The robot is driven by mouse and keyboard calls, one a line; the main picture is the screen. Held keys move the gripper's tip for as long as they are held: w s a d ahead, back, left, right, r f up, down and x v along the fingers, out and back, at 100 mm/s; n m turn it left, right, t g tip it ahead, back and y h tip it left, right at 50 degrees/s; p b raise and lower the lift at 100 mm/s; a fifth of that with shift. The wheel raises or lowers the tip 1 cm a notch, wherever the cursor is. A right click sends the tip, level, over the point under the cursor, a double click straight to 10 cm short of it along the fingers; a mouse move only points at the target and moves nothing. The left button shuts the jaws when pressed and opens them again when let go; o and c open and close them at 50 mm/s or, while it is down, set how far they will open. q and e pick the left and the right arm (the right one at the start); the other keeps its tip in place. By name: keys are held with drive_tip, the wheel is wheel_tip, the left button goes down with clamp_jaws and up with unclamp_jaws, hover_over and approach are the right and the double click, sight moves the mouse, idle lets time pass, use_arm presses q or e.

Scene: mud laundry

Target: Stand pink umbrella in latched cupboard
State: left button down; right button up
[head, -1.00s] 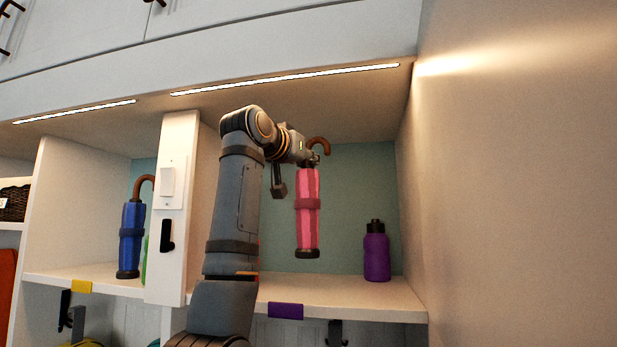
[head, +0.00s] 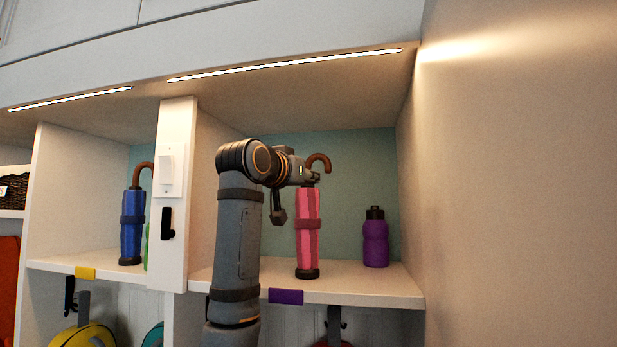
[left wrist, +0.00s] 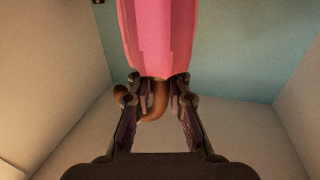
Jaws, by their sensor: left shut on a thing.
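The pink umbrella (head: 307,226) is upright in the right-hand cubby, with its brown hooked handle at the top. Its dark foot is at the shelf (head: 349,282), and I cannot tell whether it touches. My left gripper (head: 311,178) is shut on the umbrella near the base of the handle. In the left wrist view the pink umbrella (left wrist: 158,38) runs out between the fingers of my left gripper (left wrist: 160,104), with the brown handle between them. The cubby is open-fronted with a purple tag (head: 286,296); no latch shows on it. My right gripper is not in view.
A purple bottle (head: 376,238) stands right of the umbrella, with a gap between them. A blue umbrella (head: 132,226) stands in the left cubby, which has a yellow tag (head: 85,273). A white divider post (head: 173,240) separates the cubbies.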

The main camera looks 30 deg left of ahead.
use_arm(q)
drive_tip(key=c, duration=1.3)
unclamp_jaws()
drive_tip(key=shift+s+f, duration=0.1)
drive_tip(key=shift+s, duration=0.1)
drive_tip(key=shift+s+d+b, duration=0.1)
drive_tip(key=shift+s+b, duration=3.65)
drive_tip(key=shift+s, duration=2.2)
drive_tip(key=shift+w, duration=0.2)
